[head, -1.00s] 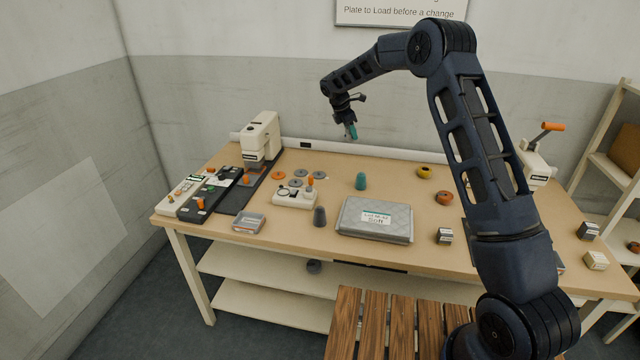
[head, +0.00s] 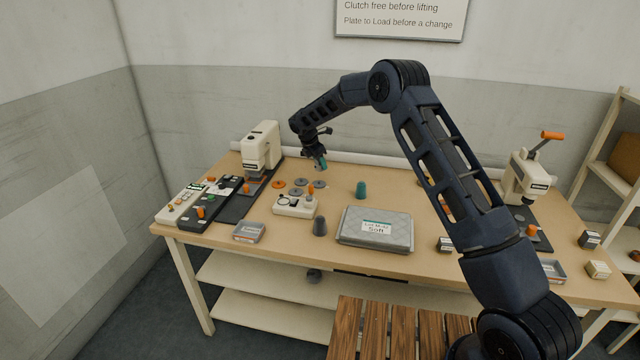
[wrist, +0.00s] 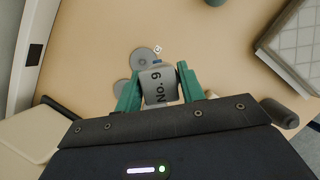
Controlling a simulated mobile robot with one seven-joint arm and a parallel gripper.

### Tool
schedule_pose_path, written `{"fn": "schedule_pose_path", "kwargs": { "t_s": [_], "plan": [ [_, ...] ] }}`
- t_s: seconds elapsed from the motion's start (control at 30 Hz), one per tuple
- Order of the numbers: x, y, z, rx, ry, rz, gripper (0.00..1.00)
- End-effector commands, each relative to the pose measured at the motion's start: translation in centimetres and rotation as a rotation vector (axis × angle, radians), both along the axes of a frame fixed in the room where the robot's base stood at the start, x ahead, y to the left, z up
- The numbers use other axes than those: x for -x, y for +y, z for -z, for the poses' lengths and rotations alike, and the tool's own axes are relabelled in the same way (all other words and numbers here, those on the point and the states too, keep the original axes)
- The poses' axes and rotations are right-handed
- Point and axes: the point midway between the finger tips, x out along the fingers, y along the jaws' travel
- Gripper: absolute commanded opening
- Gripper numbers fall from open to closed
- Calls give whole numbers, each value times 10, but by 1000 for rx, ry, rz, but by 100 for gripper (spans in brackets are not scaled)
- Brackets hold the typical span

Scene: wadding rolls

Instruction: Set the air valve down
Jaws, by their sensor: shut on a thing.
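My gripper (head: 321,165) hangs over the back left of the table, near the loose discs. I cannot tell whether this piece is the air valve. It is held above the tabletop, with a grey disc (wrist: 143,59) showing just beyond it. A white gauge box with an orange knob (head: 294,207) stands in front of the discs.
A white press (head: 262,146) stands left of my gripper. A teal cone (head: 361,190), a dark grey cone (head: 320,226) and a grey quilted pad (head: 375,230) lie to the right and front. Bare tabletop (head: 340,178) shows between the discs and the teal cone.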

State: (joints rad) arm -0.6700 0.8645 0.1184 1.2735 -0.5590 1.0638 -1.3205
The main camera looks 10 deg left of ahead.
Motion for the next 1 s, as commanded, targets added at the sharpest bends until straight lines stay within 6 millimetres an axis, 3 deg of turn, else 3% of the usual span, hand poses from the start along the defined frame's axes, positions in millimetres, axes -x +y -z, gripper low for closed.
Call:
{"fn": "schedule_pose_path", "kwargs": {
  "t_s": [0.1,0.23,0.53,0.8,1.0],
  "plan": [
    [0,-1,26,2,1,0,12],
    [0,-1,46,1,0,0,12],
    [0,-1,64,0,0,1,12],
    [0,-1,98,1,0,1,12],
    [-1,0,99,-1,-1,1,12]
  ]
}}
